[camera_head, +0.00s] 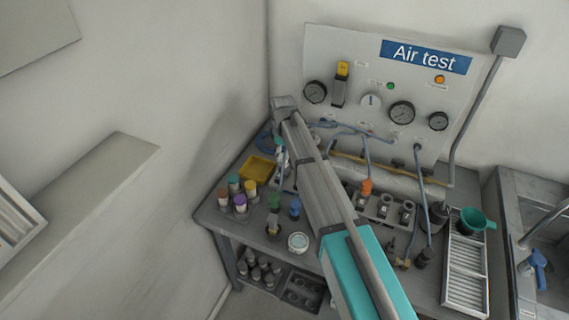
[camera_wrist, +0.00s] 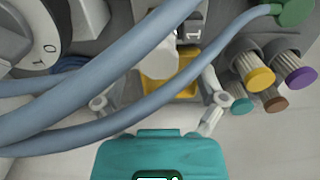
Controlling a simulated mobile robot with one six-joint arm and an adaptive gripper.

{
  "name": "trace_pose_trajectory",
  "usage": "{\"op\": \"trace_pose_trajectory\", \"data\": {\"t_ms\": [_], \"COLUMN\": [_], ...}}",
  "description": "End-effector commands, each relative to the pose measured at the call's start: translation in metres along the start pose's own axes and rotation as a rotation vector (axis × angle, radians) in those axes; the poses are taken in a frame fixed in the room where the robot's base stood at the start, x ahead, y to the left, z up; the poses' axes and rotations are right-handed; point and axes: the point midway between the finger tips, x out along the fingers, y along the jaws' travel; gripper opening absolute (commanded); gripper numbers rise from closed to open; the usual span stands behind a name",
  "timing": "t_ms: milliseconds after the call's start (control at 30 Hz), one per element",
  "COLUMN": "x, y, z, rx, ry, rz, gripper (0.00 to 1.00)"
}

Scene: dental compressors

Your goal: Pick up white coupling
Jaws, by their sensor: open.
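A whitish blocky piece (camera_wrist: 160,55), which looks like the white coupling, is in the upper middle of the wrist view. It lies beyond and between the fingers of my gripper (camera_wrist: 158,88), in front of something yellow. Blue hoses cross in front of this area and hide part of it. My gripper is open, with its fingers apart and nothing visibly held. In the head view my gripper (camera_head: 283,162) is at the back left of the bench, near the yellow tray (camera_head: 245,170). I cannot make out the coupling there, and my arm covers part of the bench.
Several colour-capped containers (camera_head: 240,204) stand at the bench's left front. A round white-topped jar (camera_head: 298,242) is at the front edge. The air test panel (camera_head: 375,75) with gauges and blue hoses (camera_head: 366,150) stands behind. A slatted metal tray (camera_head: 466,265) and green funnel (camera_head: 472,219) are at right.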

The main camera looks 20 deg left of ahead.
Motion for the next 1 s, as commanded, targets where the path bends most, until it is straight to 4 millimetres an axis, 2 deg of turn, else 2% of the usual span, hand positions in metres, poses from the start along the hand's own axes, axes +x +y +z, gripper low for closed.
{"op": "trace_pose_trajectory", "data": {"t_ms": [100,500,1000], "x": [0.013,0.041,0.043], "y": [0.0,0.001,0.001], "z": [0.001,0.003,0.003], "rx": [0.0,0.0,0.0], "ry": [0.0,0.0,0.0], "rz": [0.0,0.0,0.0], "gripper": [0.9,0.9,0.9]}}
